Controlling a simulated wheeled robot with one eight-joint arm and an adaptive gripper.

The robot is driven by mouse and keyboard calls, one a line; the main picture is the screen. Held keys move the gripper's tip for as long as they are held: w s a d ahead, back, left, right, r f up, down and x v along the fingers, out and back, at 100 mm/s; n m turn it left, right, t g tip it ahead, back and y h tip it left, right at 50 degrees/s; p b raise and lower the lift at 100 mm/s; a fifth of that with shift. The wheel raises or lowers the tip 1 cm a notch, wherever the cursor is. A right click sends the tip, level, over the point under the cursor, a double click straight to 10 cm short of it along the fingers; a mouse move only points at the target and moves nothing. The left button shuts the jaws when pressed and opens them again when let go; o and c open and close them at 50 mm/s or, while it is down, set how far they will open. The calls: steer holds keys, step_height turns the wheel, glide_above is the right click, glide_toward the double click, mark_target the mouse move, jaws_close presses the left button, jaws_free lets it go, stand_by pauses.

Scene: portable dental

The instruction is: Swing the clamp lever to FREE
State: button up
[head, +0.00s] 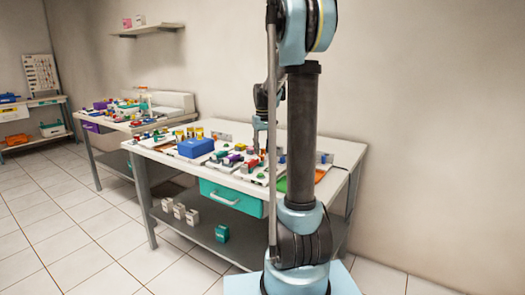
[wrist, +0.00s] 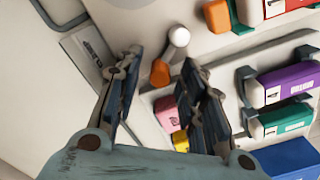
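My gripper (wrist: 162,60) is open in the wrist view, its two dark fingers spread with nothing held between them. Just beyond the fingertips is a lever with a round white knob (wrist: 179,37) and a short grey stem. An orange piece (wrist: 160,73) shows in the gap between the fingers, below the knob. I cannot tell whether it belongs to the lever. A pale plate with a dark label (wrist: 86,52) lies left of the fingers, too blurred to read. In the head view my gripper (head: 260,125) is over the white table (head: 336,181), and the lever is too small to make out.
Purple (wrist: 291,81) and green (wrist: 287,118) labelled blocks sit in grey holders to the right. Pink (wrist: 166,113) and yellow (wrist: 180,140) pieces lie beside the right finger. A blue box (head: 195,147) stands on the table. A grey bent bar (wrist: 60,18) is at upper left.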

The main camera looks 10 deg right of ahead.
step_height(320, 180, up, 12)
stand_by(0.6)
steer(key=shift+f, duration=0.1)
